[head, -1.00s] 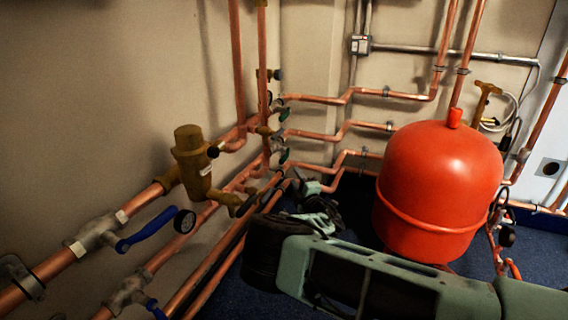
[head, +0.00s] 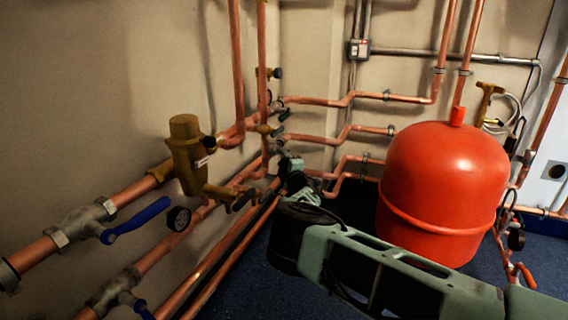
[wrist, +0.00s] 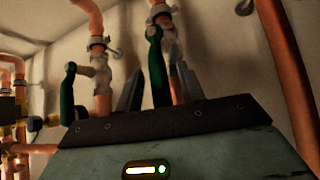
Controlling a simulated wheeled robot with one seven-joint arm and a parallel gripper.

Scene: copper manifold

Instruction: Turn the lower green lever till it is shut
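In the wrist view, a green lever (wrist: 157,66) on a copper pipe stands between the two grey fingers of my gripper (wrist: 161,72). The fingers are apart, one on each side of it; I cannot tell whether either touches it. A second green lever (wrist: 68,92) is further left, outside the fingers. In the head view, my gripper (head: 291,165) is at the lower valve by the wall corner and hides most of it. The upper green lever (head: 284,115) shows above it, clear of the gripper.
A red tank (head: 442,185) stands to the right of my arm. Copper pipes (head: 335,137) run along both walls near the gripper. A brass valve body (head: 187,155), a black gauge (head: 179,218) and a blue lever (head: 137,220) are on the left. Blue floor lies below.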

